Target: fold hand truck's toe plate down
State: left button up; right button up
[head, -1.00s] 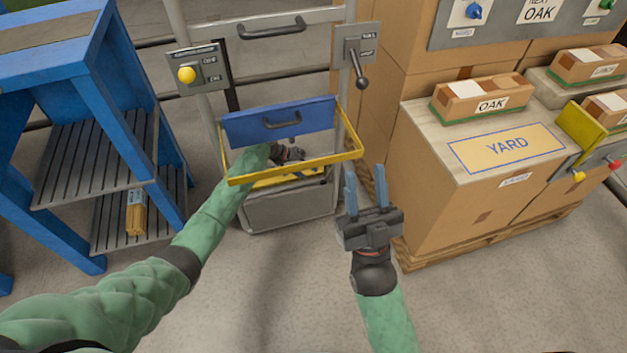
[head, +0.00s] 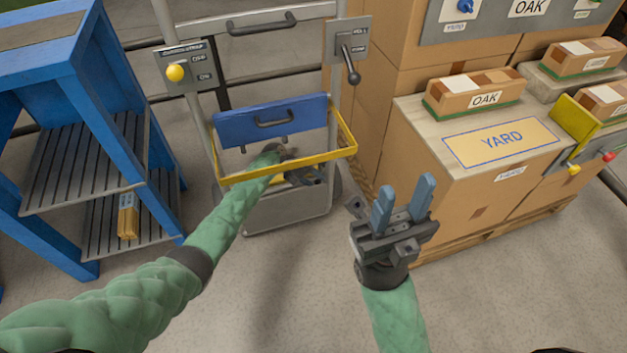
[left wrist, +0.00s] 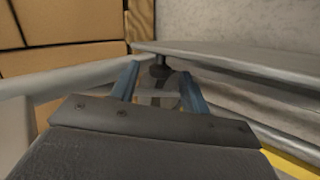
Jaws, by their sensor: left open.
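The hand truck (head: 338,82) stands upright, with a grey frame, a blue panel (head: 235,126) and a yellow rim (head: 235,178). A grey plate (head: 290,212) stands upright at its foot, apparently the toe plate. My left gripper (head: 312,176) reaches down inside the yellow rim, partly hidden by it. In the left wrist view its blue fingers (left wrist: 160,90) are apart, with a dark knob-like part (left wrist: 159,70) beyond and between them under a grey edge; I cannot tell whether they touch it. My right gripper (head: 404,204) is open and empty, right of the truck.
A blue shelf rack (head: 90,110) stands close on the left. Cardboard boxes (head: 440,190) on a pallet stand close on the right. The truck carries a yellow-knobbed switch (head: 175,72) and a lever (head: 351,70). Floor in front is clear.

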pick_arm(q)
jog(key=shift+d+f, duration=0.1)
grip_shut()
jog(key=shift+s, duration=0.15)
